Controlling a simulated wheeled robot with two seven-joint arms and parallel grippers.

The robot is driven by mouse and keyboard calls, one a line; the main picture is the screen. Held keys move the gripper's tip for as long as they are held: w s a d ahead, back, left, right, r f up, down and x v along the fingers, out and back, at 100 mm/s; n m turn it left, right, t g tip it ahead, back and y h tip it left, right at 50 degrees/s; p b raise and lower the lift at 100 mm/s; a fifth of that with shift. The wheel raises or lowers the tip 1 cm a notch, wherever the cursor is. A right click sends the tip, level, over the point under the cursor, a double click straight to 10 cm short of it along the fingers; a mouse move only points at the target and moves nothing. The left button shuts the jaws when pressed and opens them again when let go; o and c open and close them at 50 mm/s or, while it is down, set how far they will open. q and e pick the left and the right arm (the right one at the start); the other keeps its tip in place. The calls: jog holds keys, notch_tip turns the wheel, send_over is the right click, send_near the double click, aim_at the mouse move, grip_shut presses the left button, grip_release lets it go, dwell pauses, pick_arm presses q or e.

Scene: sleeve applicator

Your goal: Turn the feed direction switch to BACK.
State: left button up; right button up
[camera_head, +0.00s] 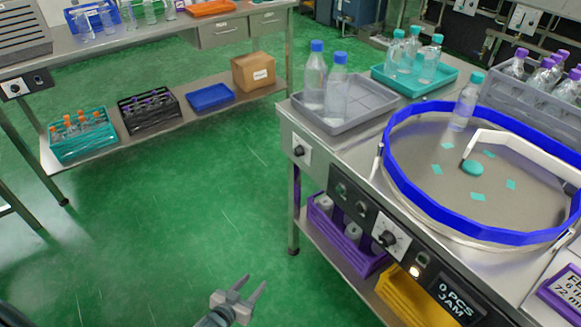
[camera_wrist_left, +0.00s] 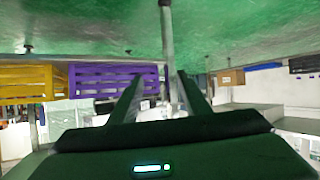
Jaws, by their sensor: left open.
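A black rotary knob on a white plate (camera_head: 389,239) sits on the front panel of the turntable bench. A similar knob on a white plate (camera_head: 300,150) sits on the bench's left end, near the corner. Their lettering is too small to read, so I cannot tell which is the feed direction switch. My left gripper (camera_head: 254,281) is open and empty over the green floor, left of the front panel and apart from it. Its open fingers also show in the left wrist view (camera_wrist_left: 159,76). My right gripper is out of view.
The blue-rimmed turntable (camera_head: 436,216) carries a bottle with a teal cap. A grey tray (camera_head: 368,105) with two blue-capped bottles stands at the bench corner. Purple (camera_head: 345,245) and yellow (camera_head: 408,300) crates sit below. A display (camera_head: 458,300) reads "0 PCS JAM". The floor at left is clear.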

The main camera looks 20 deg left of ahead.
aim_at(295, 153)
pick_arm(q)
jog(key=w+a+r+m+t+h+b, duration=0.1)
jog(key=w+a+r+t+h+b, duration=0.15)
jog(key=w+r, duration=0.4)
jog(key=w+a+r+t+h+b, duration=0.2)
jog(key=w+r+t, duration=0.1)
jog(key=w+r, duration=0.4)
notch_tip(295, 153, up, 13)
jog(key=w+m+h+b, duration=0.1)
jog(key=m+h+b, duration=0.1)
jog(key=h, duration=0.4)
jog(key=shift+m, duration=0.8)
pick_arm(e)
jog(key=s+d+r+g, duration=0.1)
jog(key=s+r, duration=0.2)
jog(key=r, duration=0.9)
pick_arm(q)
jog(key=shift+w+r+t, duration=0.1)
jog(key=shift+t, duration=0.15)
jog(key=p+x, duration=0.1)
jog(key=x, duration=1.6)
jog(key=shift+d+r, duration=0.15)
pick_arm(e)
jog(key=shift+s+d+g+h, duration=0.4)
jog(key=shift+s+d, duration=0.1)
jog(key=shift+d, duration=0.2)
